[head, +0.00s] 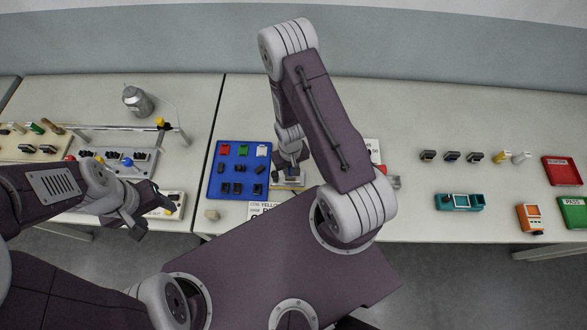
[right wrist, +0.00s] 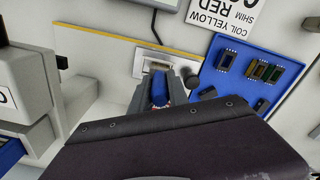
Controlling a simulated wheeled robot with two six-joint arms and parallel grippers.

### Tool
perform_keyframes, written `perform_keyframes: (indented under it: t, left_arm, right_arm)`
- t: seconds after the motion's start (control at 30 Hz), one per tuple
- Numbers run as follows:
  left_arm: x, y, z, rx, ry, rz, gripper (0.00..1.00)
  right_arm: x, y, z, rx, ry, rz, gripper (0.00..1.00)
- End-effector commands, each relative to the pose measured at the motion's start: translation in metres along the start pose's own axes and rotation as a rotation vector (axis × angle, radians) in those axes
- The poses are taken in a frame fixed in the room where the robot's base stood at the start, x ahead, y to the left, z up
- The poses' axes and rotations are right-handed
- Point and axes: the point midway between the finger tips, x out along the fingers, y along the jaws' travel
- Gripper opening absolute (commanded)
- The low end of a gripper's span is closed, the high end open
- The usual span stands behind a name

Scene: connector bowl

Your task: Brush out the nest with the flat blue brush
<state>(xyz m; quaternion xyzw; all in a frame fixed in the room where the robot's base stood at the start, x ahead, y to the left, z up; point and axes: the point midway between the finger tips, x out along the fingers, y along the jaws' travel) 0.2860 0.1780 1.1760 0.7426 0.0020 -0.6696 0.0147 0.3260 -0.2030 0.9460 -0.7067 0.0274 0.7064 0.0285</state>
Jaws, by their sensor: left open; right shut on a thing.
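My right gripper (right wrist: 162,92) is shut on the blue brush (right wrist: 159,86), seen between its fingers in the right wrist view. The brush is at a small pale fixture with a metal rim, which looks like the nest (right wrist: 153,60); I cannot tell whether it touches. The brush's far end is hidden. In the head view the right gripper (head: 287,170) is low over this spot, just right of the blue tray, partly hidden by my arm. My left gripper (head: 150,207) is open and empty near the left table's front edge.
A blue tray (head: 229,192) of connectors lies beside the right gripper. A metal can (head: 137,100) and brush racks stand at left. At right are black connectors (head: 451,156), a teal device (head: 459,203), an orange meter (head: 530,218), red (head: 562,170) and green (head: 575,212) bins.

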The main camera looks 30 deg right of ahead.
Motion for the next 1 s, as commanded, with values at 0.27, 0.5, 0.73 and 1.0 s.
perform_keyframes:
  t: [0.27, 0.5, 0.73, 1.0]
  left_arm:
    - [0.000, 0.000, 0.000, 0.000, 0.000, 0.000, 0.59]
    - [0.001, 0.000, 0.000, 0.000, 0.000, 0.000, 0.59]
    - [0.001, 0.000, 0.000, 0.000, 0.000, 0.000, 0.59]
    - [0.002, 0.000, 0.000, 0.000, 0.000, 0.000, 0.59]
  right_arm:
    - [0.000, 0.000, 0.000, 0.001, 0.000, 0.000, 0.00]
    - [0.001, 0.010, 0.004, 0.002, 0.001, 0.000, 0.00]
    - [0.001, 0.013, 0.006, 0.000, 0.001, 0.000, 0.00]
    - [0.002, 0.005, 0.001, -0.002, 0.003, 0.000, 0.00]
